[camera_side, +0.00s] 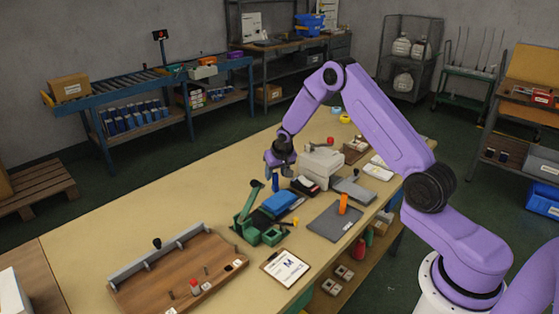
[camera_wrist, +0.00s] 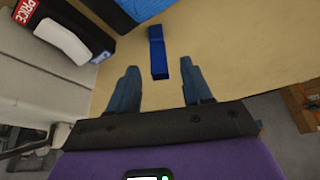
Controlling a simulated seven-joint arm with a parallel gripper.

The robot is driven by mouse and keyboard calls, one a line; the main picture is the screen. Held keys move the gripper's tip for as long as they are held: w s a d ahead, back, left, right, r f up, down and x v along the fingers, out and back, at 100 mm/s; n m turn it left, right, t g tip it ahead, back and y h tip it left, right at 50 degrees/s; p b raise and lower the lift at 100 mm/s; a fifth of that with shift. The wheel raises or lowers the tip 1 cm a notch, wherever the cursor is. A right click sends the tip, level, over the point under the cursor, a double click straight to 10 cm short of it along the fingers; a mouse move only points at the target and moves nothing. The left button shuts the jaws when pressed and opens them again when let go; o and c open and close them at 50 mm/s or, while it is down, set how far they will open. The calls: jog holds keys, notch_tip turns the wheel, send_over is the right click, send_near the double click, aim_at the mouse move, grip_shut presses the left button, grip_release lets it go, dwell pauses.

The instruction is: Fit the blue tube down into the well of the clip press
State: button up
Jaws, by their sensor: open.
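The blue tube (camera_side: 275,183) stands upright on the tan bench in the side view, just below my gripper (camera_side: 280,169). In the wrist view the blue tube (camera_wrist: 158,55) shows between and beyond the two fingertips of my gripper (camera_wrist: 160,78). The fingers are apart, with nothing between them, and do not visibly touch the tube. A green press with a lever (camera_side: 248,218), which looks like the clip press, stands nearer the camera, left of a folded blue cloth. Its well is too small to make out.
The folded blue cloth (camera_side: 280,202) lies close to the tube. A white box-shaped machine (camera_side: 322,164) stands right of my gripper. A grey mat (camera_side: 328,224) has an orange cylinder (camera_side: 343,203) by it. A wooden board (camera_side: 180,275) and clipboard (camera_side: 286,268) lie nearer. The bench left of the tube is clear.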

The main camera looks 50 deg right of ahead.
jog(key=v, duration=0.8)
jog(key=s+a+r+n+g+y, duration=0.1)
jog(key=s+a+r+n, duration=0.3)
jog(key=s+a, duration=0.45)
jog(key=s+a+r+n+y, duration=0.1)
jog(key=s+a+r+n, duration=0.3)
jog(key=s+a, duration=0.4)
jog(key=s+r+n+g, duration=0.1)
jog(key=s+n, duration=0.3)
jog(key=s, duration=0.8)
jog(key=s+a+r+n+g, duration=0.1)
jog(key=s+n, duration=0.3)
jog(key=s, duration=0.8)
jog(key=shift+s+a+r+n+g, duration=0.3)
jog(key=shift+a+r+g, duration=0.05)
jog(key=shift+r+g, duration=0.15)
jog(key=shift+s+d, duration=0.2)
jog(key=shift+s, duration=0.3)
jog(key=shift+c, duration=0.3)
jog(key=shift+w, duration=0.1)
